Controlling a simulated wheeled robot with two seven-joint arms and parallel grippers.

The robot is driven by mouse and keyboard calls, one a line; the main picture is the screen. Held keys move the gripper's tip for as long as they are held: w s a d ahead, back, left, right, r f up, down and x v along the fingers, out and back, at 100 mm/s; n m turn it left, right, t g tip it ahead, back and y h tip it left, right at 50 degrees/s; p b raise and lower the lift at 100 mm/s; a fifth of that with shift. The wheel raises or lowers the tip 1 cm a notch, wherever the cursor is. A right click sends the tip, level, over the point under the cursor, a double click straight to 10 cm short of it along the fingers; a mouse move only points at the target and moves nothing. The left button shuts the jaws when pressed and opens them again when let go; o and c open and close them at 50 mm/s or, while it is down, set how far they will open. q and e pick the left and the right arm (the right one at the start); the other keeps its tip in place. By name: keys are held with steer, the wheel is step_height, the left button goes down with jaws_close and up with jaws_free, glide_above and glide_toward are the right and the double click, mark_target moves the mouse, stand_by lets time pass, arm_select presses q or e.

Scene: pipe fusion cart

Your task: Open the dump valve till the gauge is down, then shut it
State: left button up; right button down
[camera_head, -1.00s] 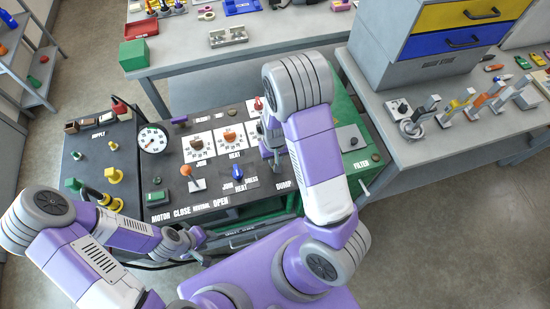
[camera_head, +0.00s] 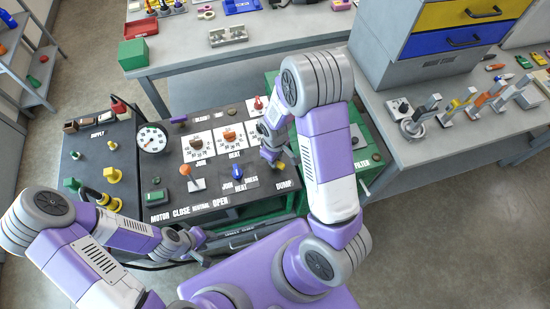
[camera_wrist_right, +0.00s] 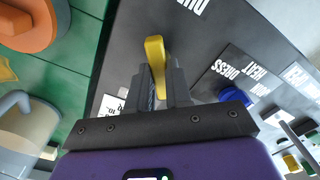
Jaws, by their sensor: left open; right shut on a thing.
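The dump valve's yellow handle (camera_wrist_right: 156,62) shows in the right wrist view, between the fingers of my right gripper (camera_wrist_right: 163,88), which is shut on it. My left gripper (camera_head: 197,241) is open and empty in front of the panel's lower edge, away from the valve.
A grey bench (camera_head: 440,165) with several tools is at the right.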

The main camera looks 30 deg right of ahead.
steer(key=n, duration=0.5)
steer(key=shift+n, duration=0.3)
steer(key=n, duration=0.4)
steer(key=shift+n, duration=0.3)
steer(key=c, duration=1)
jaws_free()
steer(key=shift+c, duration=0.2)
step_height(320, 180, up, 8)
steer(key=shift+f+p, duration=0.2)
steer(key=shift+p, duration=0.65)
